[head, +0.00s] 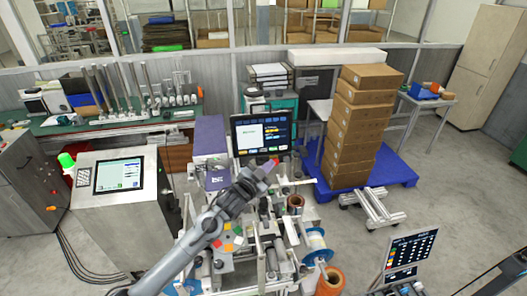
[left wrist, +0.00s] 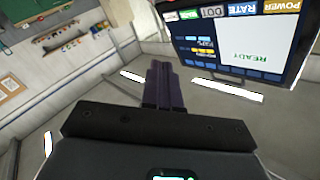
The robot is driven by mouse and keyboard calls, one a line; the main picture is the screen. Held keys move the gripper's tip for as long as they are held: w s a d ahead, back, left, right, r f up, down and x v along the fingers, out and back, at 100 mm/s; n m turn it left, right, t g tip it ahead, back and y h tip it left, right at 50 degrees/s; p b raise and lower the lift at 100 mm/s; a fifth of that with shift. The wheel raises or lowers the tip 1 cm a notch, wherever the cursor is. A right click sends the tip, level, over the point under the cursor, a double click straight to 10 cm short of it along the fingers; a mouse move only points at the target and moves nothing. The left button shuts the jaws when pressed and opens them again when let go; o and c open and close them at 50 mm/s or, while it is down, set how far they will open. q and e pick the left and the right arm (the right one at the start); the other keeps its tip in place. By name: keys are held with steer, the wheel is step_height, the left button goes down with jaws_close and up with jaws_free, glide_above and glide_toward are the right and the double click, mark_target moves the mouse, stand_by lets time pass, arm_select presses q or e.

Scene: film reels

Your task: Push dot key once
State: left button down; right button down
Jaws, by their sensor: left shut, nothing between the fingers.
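The dot key (left wrist: 212,12) is a grey key labelled DOT in the key row of a dark screen panel, which appears upside down in the left wrist view. It sits between the RATE key (left wrist: 243,10) and a green key (left wrist: 189,15). The panel (head: 262,133) stands upright in the head view, its lower edge close behind my left gripper (head: 270,164). That gripper is shut and empty. In the left wrist view its dark fingers (left wrist: 160,82) are together, below and left of the panel and apart from it in the picture. My right gripper is not in view.
Film reels and rollers (head: 315,240) stand on the machine in front of the panel. Stacked cardboard boxes (head: 352,125) rise on a blue pallet (head: 392,168) to the right. Another touchscreen console (head: 118,175) with a green lamp stands left. Open floor lies further right.

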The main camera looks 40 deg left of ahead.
mark_target(263, 150)
arm_select(q)
steer(key=w+a+f+b, duration=0.1)
steer(key=w+a+b, duration=0.3)
steer(key=w+a, duration=0.1)
steer(key=shift+w+a+f, duration=0.15)
steer(key=shift+a+f, duration=0.25)
steer(key=shift+a, duration=0.35)
steer(key=shift+w+a+b, duration=0.1)
steer(key=shift+w+b, duration=0.05)
steer(key=shift+b, duration=0.2)
stand_by(1.6)
steer(key=shift+w+a, duration=0.15)
steer(key=shift+a, duration=0.05)
steer(key=shift+w+a+f, duration=0.15)
steer(key=shift+w+a, duration=0.05)
steer(key=shift+a, duration=0.05)
stand_by(0.9)
steer(key=shift+s+d, duration=0.1)
stand_by(0.4)
steer(key=shift+s+d+r+p, duration=0.2)
steer(key=shift+d+p, duration=0.05)
steer(key=shift+p, duration=0.05)
steer(key=shift+s+d, duration=0.2)
